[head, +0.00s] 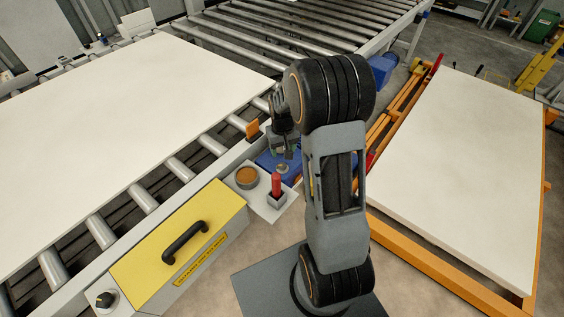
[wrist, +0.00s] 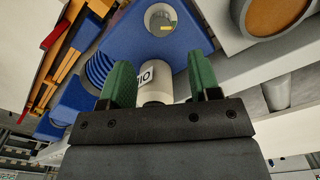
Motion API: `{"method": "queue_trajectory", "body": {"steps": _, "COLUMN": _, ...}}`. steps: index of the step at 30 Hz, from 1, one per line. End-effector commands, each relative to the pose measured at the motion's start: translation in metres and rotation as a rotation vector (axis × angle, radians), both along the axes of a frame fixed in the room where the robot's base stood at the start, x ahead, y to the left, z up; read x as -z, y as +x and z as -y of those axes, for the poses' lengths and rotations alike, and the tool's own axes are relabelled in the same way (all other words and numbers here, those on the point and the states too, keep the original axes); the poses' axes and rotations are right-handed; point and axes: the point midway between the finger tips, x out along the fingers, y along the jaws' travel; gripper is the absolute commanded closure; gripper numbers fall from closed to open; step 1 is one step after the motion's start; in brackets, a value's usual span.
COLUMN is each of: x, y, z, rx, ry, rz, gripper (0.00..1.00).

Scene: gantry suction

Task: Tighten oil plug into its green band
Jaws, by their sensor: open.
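A white cylinder with dark lettering, which looks like the oil plug (wrist: 156,84), stands between my gripper's two green fingers in the wrist view. My gripper (wrist: 160,84) is open around it; I cannot tell whether either finger touches it. Its lower end is hidden by the gripper body. The blue housing (wrist: 128,38) lies beyond, with a round silver-rimmed port (wrist: 160,20) showing a small yellow mark. In the head view my gripper (head: 284,145) points down over the blue housing (head: 265,160), and the plug is hard to make out. I cannot see a green band clearly.
A red-handled tool (head: 276,185) stands in a grey holder and a brown-filled round cup (head: 247,175) sits beside it. A yellow box (head: 175,240) with a black handle and the roller conveyor (head: 182,168) lie left.

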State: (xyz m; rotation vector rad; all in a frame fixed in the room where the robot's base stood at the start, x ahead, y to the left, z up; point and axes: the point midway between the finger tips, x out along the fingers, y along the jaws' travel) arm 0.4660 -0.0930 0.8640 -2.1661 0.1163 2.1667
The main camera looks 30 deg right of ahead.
Motion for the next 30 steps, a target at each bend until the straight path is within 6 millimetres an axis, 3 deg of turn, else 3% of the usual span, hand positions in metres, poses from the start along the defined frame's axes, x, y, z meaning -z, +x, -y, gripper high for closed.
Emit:
{"method": "queue_trajectory", "body": {"steps": 6, "x": 0.042, "y": 0.000, "z": -0.001, "rx": -0.001, "ry": 0.001, "rz": -0.004, "gripper": 0.43}}
{"method": "queue_trajectory", "body": {"steps": 13, "x": 0.071, "y": 0.000, "z": 0.000, "rx": 0.001, "ry": 0.000, "rz": -0.002, "gripper": 0.43}}
{"method": "queue_trajectory", "body": {"steps": 19, "x": 0.082, "y": 0.000, "z": 0.001, "rx": 0.002, "ry": 0.000, "rz": 0.000, "gripper": 0.43}}
{"method": "queue_trajectory", "body": {"steps": 29, "x": 0.083, "y": 0.000, "z": 0.001, "rx": 0.003, "ry": 0.000, "rz": 0.001, "gripper": 0.43}}
{"method": "queue_trajectory", "body": {"steps": 30, "x": 0.083, "y": 0.000, "z": 0.001, "rx": 0.003, "ry": 0.000, "rz": 0.001, "gripper": 0.47}}
